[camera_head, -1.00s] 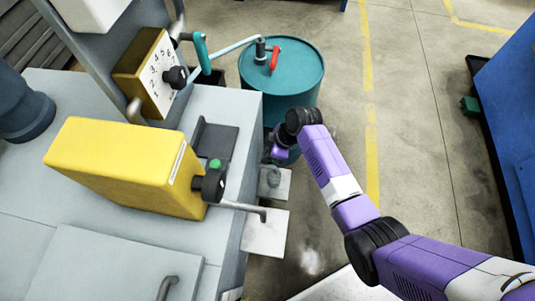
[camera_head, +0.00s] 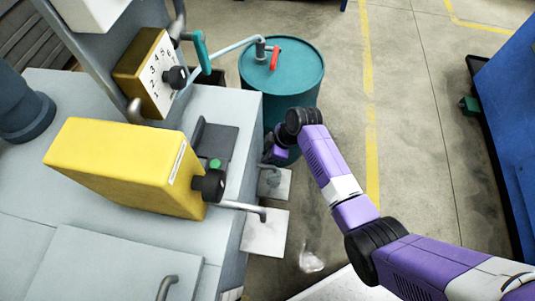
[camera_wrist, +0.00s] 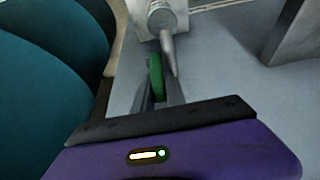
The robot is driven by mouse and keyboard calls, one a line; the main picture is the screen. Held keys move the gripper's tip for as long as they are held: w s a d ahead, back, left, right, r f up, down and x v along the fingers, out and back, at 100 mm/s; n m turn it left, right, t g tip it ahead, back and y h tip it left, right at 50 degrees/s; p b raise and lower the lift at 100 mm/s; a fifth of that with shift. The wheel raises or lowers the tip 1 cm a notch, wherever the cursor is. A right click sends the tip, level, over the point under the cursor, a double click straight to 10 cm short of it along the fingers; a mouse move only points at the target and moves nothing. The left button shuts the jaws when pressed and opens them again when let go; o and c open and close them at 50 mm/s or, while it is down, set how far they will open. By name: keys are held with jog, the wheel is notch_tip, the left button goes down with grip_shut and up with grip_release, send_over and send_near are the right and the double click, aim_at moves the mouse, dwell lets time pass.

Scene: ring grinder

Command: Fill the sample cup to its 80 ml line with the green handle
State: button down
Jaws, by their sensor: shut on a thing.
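In the wrist view the green handle (camera_wrist: 157,77) stands between the dark fingers of my gripper (camera_wrist: 160,90), which is shut on it. A grey metal spout (camera_wrist: 168,45) hangs from a pale block right beside the handle. In the head view my gripper (camera_head: 272,153) is at the machine's right edge, partly hidden by my wrist. I cannot make out the sample cup or its 80 ml line for sure. A blurry grey shape (camera_head: 272,179) shows on a small pale plate (camera_head: 285,183) below my gripper.
A teal drum (camera_head: 285,78) with a red lever (camera_head: 275,59) stands behind my wrist. A yellow box (camera_head: 110,165) with a black knob (camera_head: 212,186) and bent pipe is on the machine. A second pale plate (camera_head: 265,232) is below it. A whitish patch (camera_head: 311,262) shows on the floor.

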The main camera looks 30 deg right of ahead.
jog(key=shift+s+d, duration=0.1)
dwell(0.3)
jog(key=shift+s+d+f+t+y+b, duration=0.25)
jog(key=shift+t+y+b, duration=0.25)
jog(key=shift+y+b, duration=0.25)
jog(key=t+y+b, duration=0.1)
jog(key=y+b, duration=0.1)
jog(key=b, duration=0.2)
jog(key=s+d+t+y+b, duration=0.1)
jog(key=t+y+b, duration=0.1)
jog(key=b, duration=0.2)
jog(key=d+t+y+b, duration=0.1)
jog(key=y+b, duration=0.1)
jog(key=b, duration=0.2)
jog(key=shift+s+d+f, duration=0.2)
jog(key=shift+s+f, duration=0.05)
jog(key=shift+f, duration=0.15)
jog(key=shift+r+t+b, duration=0.1)
jog(key=shift+t+b, duration=0.2)
jog(key=shift+b, duration=0.15)
jog(key=c, duration=1.4)
grip_release()
jog(key=shift+o, duration=0.2)
